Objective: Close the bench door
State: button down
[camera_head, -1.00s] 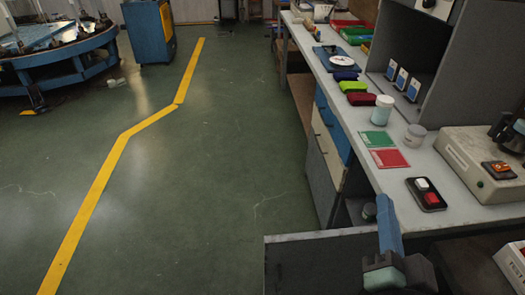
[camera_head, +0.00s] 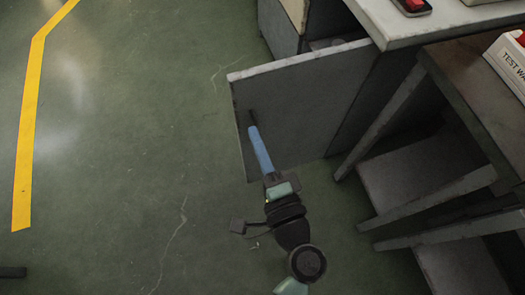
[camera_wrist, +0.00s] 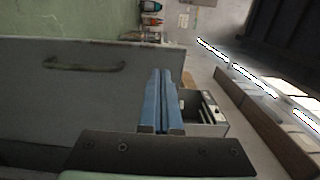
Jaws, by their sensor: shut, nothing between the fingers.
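The bench door (camera_head: 305,95) is a flat grey panel standing open, jutting left from under the bench in the head view. A small dark handle (camera_head: 252,116) is near its outer edge. In the wrist view the door (camera_wrist: 40,75) fills the left, with the bar handle (camera_wrist: 85,65) across it. My gripper (camera_head: 252,129) has blue fingers pressed together and empty. It is close to the handle in the head view; in the wrist view the fingers (camera_wrist: 163,72) are right of the handle, apart from it. Whether they touch the panel I cannot tell.
The white bench top (camera_head: 420,22) is above the door. A table with grey legs and lower shelves (camera_head: 405,180) stands to the right. The green floor (camera_head: 130,150) at left is clear, with a yellow line (camera_head: 30,120).

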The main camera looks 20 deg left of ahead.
aim_at(239, 96)
jog(key=x, duration=0.8)
jog(key=shift+w, duration=0.15)
